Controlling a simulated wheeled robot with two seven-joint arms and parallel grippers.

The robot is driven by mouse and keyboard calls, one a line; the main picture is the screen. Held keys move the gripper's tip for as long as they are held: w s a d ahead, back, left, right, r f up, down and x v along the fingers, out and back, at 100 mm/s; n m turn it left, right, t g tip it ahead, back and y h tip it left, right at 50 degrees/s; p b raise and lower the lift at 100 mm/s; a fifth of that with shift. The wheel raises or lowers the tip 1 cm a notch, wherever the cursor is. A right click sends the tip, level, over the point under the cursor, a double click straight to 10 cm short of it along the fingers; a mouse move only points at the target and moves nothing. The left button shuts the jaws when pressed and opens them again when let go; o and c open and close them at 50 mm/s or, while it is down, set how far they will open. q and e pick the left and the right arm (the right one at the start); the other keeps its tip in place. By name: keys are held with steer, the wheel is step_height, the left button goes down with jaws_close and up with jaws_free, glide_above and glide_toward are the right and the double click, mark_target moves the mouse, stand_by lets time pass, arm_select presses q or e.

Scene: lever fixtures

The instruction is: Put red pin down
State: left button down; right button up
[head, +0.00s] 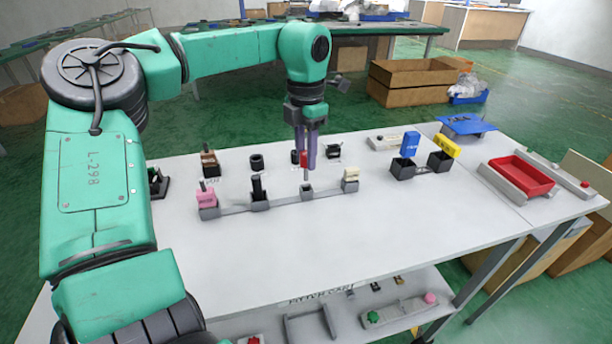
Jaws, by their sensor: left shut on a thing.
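The red pin (304,159) is between the purple fingers of my left gripper (306,163), which is shut on it. The pin is upright, with its thin lower end pointing down at a small grey block (307,191) on the long grey bar fixture. I cannot tell whether the tip touches or enters the block. The bar also carries a block with a pink piece (207,198), one with a black peg (258,188) and one with a cream piece (350,175). My right gripper is not in view.
The white table (300,240) is clear in front of the bar. Black holders, including a black ring (257,162), stand behind it. To the right are a blue lever (410,143), a yellow lever (446,146) and a red tray (521,175). A lower shelf (400,322) holds small parts.

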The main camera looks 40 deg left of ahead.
mark_target(307, 172)
arm_select(q)
step_height(307, 172, down, 5)
steer(key=shift+r, duration=0.1)
steer(key=shift+f, duration=0.2)
steer(key=c, duration=0.6)
jaws_free()
steer(key=shift+r, duration=0.15)
step_height(307, 172, up, 12)
steer(key=shift+r+p, duration=0.1)
steer(key=shift+p, duration=0.25)
